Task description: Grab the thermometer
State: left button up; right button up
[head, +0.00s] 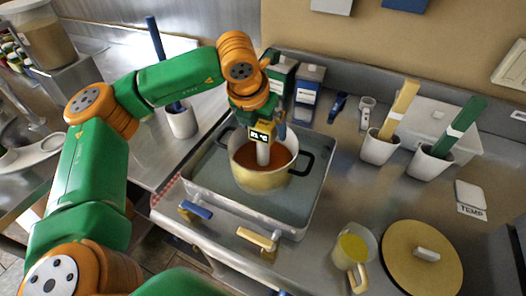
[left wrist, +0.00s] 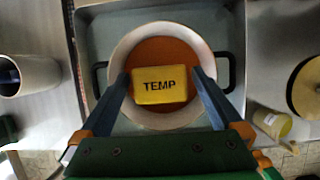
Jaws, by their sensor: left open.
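The thermometer (head: 260,136) has a yellow head with a small display and a pale stem that goes down into the pot (head: 262,180). In the left wrist view its yellow top (left wrist: 160,85) reads TEMP. The pot holds reddish-brown liquid and stands in a metal basin of water (head: 315,190). My left gripper (head: 266,124) is open right above the pot. In the left wrist view its two fingers (left wrist: 160,78) lie on either side of the thermometer's head, with the head between them. Whether they touch it is unclear. My right gripper is not in view.
White holders with a yellow paddle (head: 402,105) and a green paddle (head: 462,117) stand right. A TEMP label (head: 471,211) lies beside a small pad. A jug (head: 352,250) and a round lid (head: 422,262) are at front right. A blue-handled tool (head: 156,40) stands left.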

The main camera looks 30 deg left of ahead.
pick_arm(q)
grip_shut()
jog(key=shift+d+r, duration=0.1)
jog(key=shift+r, duration=0.05)
